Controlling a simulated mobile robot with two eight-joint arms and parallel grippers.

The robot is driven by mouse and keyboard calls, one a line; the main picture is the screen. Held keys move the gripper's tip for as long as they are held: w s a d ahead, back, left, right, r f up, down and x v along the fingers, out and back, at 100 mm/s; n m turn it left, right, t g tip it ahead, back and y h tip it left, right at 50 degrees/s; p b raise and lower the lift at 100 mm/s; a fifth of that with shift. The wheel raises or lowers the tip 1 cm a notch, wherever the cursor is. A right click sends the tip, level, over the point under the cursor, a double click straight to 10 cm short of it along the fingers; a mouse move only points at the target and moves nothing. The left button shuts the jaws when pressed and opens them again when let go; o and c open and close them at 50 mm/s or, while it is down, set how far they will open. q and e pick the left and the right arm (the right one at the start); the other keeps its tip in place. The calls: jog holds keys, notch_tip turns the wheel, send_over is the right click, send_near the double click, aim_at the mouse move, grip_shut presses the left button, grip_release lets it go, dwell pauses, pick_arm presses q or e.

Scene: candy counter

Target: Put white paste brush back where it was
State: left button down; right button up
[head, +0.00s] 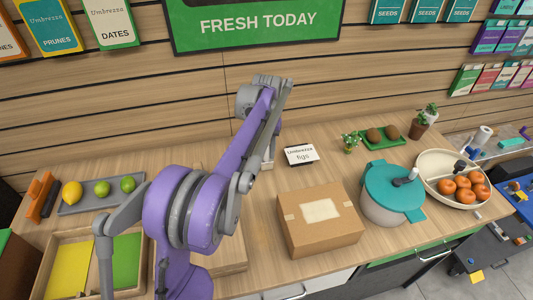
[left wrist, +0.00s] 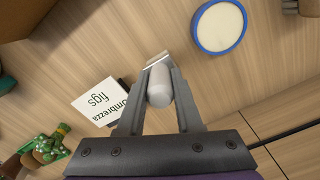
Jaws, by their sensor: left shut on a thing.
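My left gripper (left wrist: 159,70) is shut on the white paste brush (left wrist: 159,90) in the left wrist view. The brush's pale, rounded handle lies between the fingers, with a flat light end showing beyond the fingertips. A round dish of pale paste with a blue rim (left wrist: 194,40) stands apart from the brush, at the upper right of that view. In the head view my purple left arm reaches over the counter and mostly hides the gripper, the brush and the dish. I cannot tell whether the brush touches the counter. My right gripper is not in view.
An "Umbrezza figs" card (head: 300,155) stands close to the gripper. A cardboard box (head: 318,235), a teal-lidded pot (head: 388,207) and a plate of oranges (head: 437,160) are to the right. A grey fruit tray (head: 75,208) is at left.

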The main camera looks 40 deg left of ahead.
pick_arm(q)
jog(key=shift+f, duration=0.55)
jog(key=shift+f, duration=0.2)
jog(key=c, duration=0.6)
grip_release()
jog(key=shift+r, duration=0.1)
jog(key=shift+r, duration=0.25)
notch_tip(320, 180, up, 12)
jog(key=shift+f+p, duration=0.15)
jog(key=shift+p, duration=0.45)
